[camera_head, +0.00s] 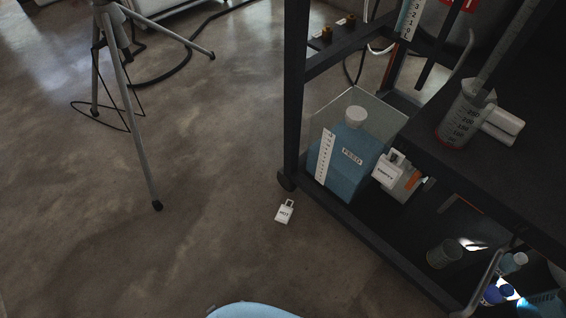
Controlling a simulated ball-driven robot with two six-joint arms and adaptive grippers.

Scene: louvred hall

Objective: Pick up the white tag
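A small white tag (285,213) with dark lettering and a loop at its top lies on the floor. It is just in front of the near left caster of a dark cart. Neither of my grippers shows in this view.
The dark cart (294,90) fills the right side. Its lower shelf holds a blue labelled bottle (350,160) and a small beaker (444,254). A tripod (133,110) with cables stands at left. Floor between is clear.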

